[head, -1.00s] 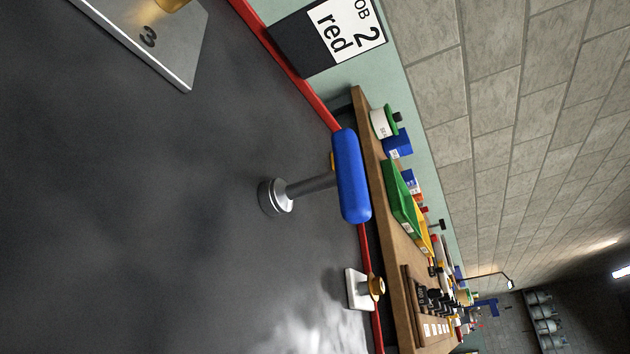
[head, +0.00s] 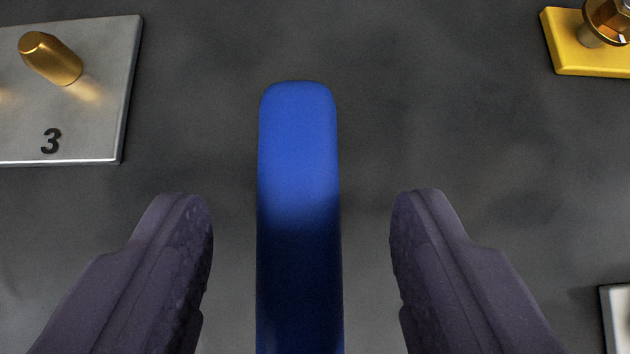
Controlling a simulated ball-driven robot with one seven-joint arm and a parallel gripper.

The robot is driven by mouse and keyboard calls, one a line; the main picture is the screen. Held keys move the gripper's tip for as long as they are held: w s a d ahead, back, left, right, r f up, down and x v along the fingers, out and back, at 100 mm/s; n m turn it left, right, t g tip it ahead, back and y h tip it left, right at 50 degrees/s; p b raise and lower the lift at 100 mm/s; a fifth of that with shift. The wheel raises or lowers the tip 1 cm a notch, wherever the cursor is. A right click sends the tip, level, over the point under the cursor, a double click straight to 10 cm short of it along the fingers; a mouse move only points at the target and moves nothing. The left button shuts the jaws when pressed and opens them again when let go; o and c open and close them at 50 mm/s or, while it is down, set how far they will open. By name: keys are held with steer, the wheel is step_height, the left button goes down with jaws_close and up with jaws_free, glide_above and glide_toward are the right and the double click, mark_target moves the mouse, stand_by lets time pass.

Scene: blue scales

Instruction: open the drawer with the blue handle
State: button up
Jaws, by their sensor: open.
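The blue handle (head: 298,150) is a rounded bar that runs up the middle of the head view, its lower part in dark shadow. My gripper (head: 302,225) is open, with one dark finger on each side of the handle. A clear gap shows between each finger and the bar, so neither finger appears to touch it. The handle's far end extends beyond the fingertips in the picture. The dark grey front panel (head: 450,130) lies behind the handle. No drawer edge or opening shows in this view.
A metal plate (head: 105,80) marked 3, with a brass peg (head: 50,58), is at the upper left. A yellow block (head: 580,50) with a bronze-coloured bolt (head: 608,20) is at the upper right. A pale plate edge (head: 618,320) shows at the lower right.

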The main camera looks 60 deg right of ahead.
mark_target(295, 113)
steer(key=b+x, duration=0.1)
steer(key=x, duration=0.3)
steer(key=shift+f, duration=0.15)
jaws_close()
step_height(295, 113, up, 4)
steer(key=shift+f+p, duration=0.1)
steer(key=shift+p, duration=0.6)
steer(key=s+a+r+p, duration=0.1)
steer(key=s+a, duration=0.3)
steer(key=s, duration=0.3)
steer(key=s+a+p, duration=0.1)
steer(key=s+a, duration=0.3)
steer(key=s, duration=0.3)
steer(key=w+a+n+t+y+b, duration=0.1)
steer(key=w+a+n+y+b, duration=0.2)
steer(key=a, duration=0.9)
steer(key=w+a+f+n+t+y+b, duration=0.1)
steer(key=w+a+n, duration=0.5)
steer(key=a, duration=0.7)
steer(key=n+t+y+b, duration=0.1)
steer(key=y+b, duration=0.1)
steer(key=b, duration=0.1)
steer(key=shift+w+a+y, duration=0.15)
steer(key=shift+w+y, duration=0.15)
steer(key=shift+y, duration=0.1)
